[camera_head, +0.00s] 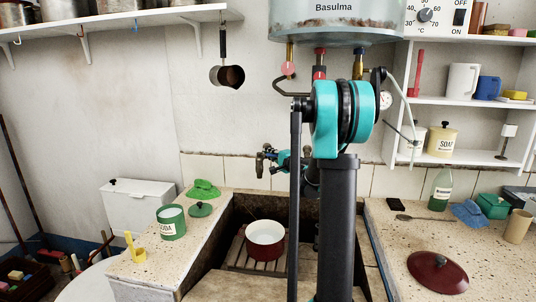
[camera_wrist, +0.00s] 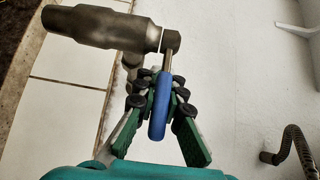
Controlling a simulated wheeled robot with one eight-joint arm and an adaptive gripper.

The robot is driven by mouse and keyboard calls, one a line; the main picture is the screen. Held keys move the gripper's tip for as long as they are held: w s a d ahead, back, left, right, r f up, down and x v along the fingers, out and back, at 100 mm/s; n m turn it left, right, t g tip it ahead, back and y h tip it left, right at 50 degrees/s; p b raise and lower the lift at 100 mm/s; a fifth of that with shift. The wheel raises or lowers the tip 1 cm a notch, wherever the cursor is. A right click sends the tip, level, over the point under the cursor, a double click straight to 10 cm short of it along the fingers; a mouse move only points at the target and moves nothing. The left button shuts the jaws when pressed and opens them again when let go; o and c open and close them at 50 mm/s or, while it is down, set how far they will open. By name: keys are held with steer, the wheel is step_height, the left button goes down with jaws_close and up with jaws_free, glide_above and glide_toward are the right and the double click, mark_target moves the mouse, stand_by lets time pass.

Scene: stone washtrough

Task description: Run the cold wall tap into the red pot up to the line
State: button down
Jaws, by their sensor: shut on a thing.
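The red pot (camera_head: 265,248), white inside, stands upright on a slatted wooden rack (camera_head: 241,252) in the stone trough. The grey metal wall tap (camera_head: 261,160) is on the wall above the pot; its body also shows in the wrist view (camera_wrist: 100,27). A blue lever handle (camera_wrist: 158,117) sticks out from the tap on a short metal stem. My gripper (camera_wrist: 160,88) is shut on this blue handle, with a green finger on each side. In the head view my gripper (camera_head: 284,158) is partly hidden by my arm. I see no water stream. The line in the pot cannot be made out.
The left ledge holds a green soda tin (camera_head: 171,223), its lid and a green cloth (camera_head: 203,189). The right counter holds a dark red lid (camera_head: 437,272), a spoon and a green bottle (camera_head: 441,188). A glass-fronted water heater (camera_head: 335,22) hangs above my arm.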

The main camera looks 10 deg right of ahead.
mark_target(276, 155)
steer(key=shift+w, duration=0.1)
steer(key=c, duration=1.6)
jaws_free()
steer(key=shift+d, duration=0.1)
steer(key=shift+v, duration=4)
